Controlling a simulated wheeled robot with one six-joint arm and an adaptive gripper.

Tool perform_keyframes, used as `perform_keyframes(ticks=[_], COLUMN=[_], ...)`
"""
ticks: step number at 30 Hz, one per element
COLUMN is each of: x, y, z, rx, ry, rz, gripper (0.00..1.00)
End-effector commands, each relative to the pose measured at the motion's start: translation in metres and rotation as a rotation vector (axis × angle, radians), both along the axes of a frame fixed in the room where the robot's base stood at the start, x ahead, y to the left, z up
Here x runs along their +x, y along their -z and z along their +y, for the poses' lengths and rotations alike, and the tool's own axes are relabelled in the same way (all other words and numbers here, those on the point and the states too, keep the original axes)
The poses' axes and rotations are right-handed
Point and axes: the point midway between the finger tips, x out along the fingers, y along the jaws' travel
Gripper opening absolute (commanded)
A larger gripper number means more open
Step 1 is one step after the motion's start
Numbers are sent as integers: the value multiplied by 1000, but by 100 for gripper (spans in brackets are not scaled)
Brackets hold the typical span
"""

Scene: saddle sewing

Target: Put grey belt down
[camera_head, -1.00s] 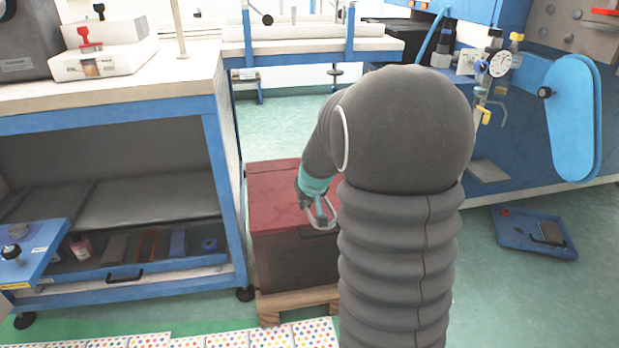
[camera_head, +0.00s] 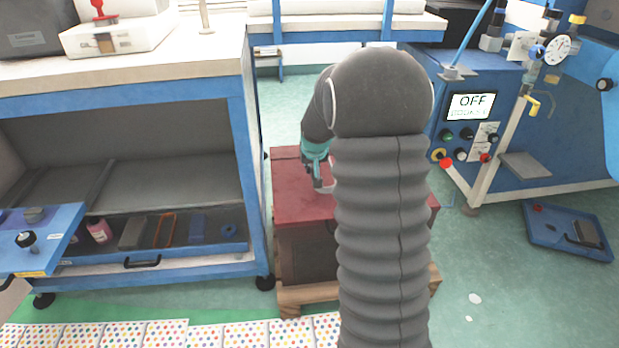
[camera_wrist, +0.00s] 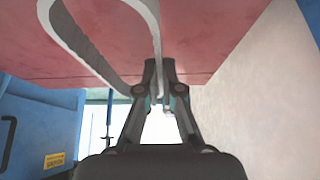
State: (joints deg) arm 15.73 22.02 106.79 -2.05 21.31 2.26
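The grey belt is a thin looped strip; in the wrist view the belt (camera_wrist: 83,42) stretches across the red surface and runs back to my fingers. A pale bit of it (camera_head: 326,189) shows in the head view, and my arm hides the rest. My gripper (camera_wrist: 159,66) has its fingers close together around the belt, which passes between them. In the head view my gripper (camera_head: 317,182) is over the red top of a box (camera_head: 292,196). I cannot tell whether the belt touches that top.
The box stands on a wooden pallet (camera_head: 290,298). A blue-framed workbench (camera_head: 240,130) is close on its left. The green floor between is mostly clear.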

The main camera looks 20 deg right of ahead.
Motion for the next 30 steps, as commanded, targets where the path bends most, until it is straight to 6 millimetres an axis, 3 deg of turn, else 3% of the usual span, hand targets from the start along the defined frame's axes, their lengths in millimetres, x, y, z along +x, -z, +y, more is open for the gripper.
perform_keyframes(ticks=[8,15,27,30], x=[10,9,10,9], y=[14,44,50,49], z=[6,7,7,7], rx=[1,0,0,1], ry=[-1,-2,-3,-3], rz=[2,2,-1,0], gripper=[0,0,0,24])
